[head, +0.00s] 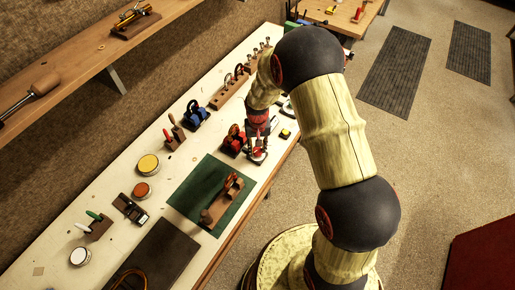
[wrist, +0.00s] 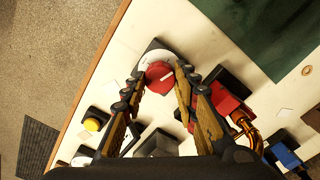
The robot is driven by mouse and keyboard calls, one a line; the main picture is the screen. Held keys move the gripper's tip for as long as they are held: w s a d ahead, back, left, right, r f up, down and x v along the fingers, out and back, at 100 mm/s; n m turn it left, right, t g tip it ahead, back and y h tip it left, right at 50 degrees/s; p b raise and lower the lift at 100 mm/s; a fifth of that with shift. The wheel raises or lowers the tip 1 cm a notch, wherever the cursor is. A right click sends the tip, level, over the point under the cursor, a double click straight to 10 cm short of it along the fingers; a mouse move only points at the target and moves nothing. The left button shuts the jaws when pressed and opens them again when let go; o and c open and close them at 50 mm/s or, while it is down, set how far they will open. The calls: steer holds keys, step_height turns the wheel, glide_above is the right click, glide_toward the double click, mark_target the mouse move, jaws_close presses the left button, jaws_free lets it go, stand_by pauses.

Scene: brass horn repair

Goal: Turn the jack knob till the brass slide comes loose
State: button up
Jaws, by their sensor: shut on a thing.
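A red round knob (wrist: 160,78) sits on a white dial (wrist: 153,56) on a dark base in the wrist view. My gripper (wrist: 161,73) has its two fingers on either side of the knob and is shut on it. In the head view my gripper (head: 257,149) reaches down to the knob's unit near the bench's front edge. A red block (wrist: 222,104) with a curved brass tube (wrist: 245,128) stands right beside my right finger. The red block also shows in the head view (head: 234,143). I cannot tell how firmly the brass tube sits.
A green mat (head: 185,203) with a wooden holder (head: 225,195) lies nearby on the white bench. A blue block (head: 196,117) and a wooden rack (head: 228,92) stand farther back. A yellow button (wrist: 92,124) is near the bench edge, left of my fingers.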

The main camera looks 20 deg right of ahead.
mark_target(257, 150)
stand_by(0.3)
steer(key=o, duration=1.2)
steer(key=shift+c, duration=0.2)
step_height(257, 150, up, 12)
stand_by(0.4)
